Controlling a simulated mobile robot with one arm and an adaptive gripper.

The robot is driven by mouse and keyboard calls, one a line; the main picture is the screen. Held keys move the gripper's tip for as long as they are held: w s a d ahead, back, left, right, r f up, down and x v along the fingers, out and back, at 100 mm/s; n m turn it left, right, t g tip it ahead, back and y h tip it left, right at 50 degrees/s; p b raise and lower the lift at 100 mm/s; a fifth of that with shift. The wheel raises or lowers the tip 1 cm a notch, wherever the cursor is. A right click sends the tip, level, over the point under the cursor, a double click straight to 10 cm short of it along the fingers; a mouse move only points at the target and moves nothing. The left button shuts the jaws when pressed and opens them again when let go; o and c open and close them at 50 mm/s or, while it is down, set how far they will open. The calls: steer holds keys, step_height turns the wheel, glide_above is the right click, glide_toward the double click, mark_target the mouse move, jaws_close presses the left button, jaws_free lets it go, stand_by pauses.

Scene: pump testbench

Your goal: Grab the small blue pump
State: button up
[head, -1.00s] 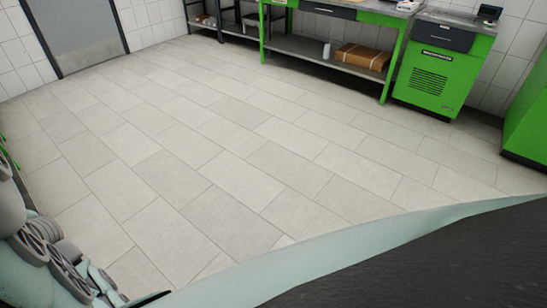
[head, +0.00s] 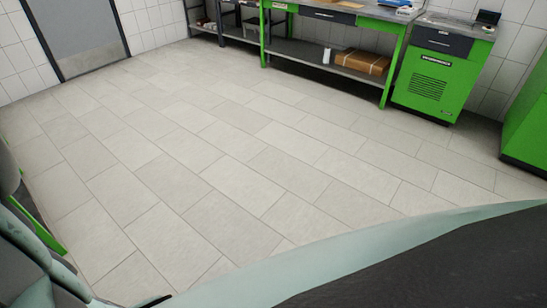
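I cannot make out the small blue pump for certain in the head view. A small white and blue item (head: 405,9) lies on the green workbench (head: 372,22) at the top edge, too small and cut off to identify. Parts of my own arm fill the lower left corner. I cannot make out my gripper's fingertips there.
A brown box (head: 362,62) and a small white container (head: 327,54) sit on the bench's lower shelf. A green cabinet (head: 436,75) stands to its right, another green unit (head: 527,125) at the right edge. A grey door (head: 80,38) is at back left. The tiled floor (head: 230,150) is clear.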

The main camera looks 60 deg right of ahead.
steer(key=shift+a+f, duration=0.15)
steer(key=shift+a, duration=0.05)
steer(key=shift+o, duration=0.3)
jaws_close()
stand_by(0.3)
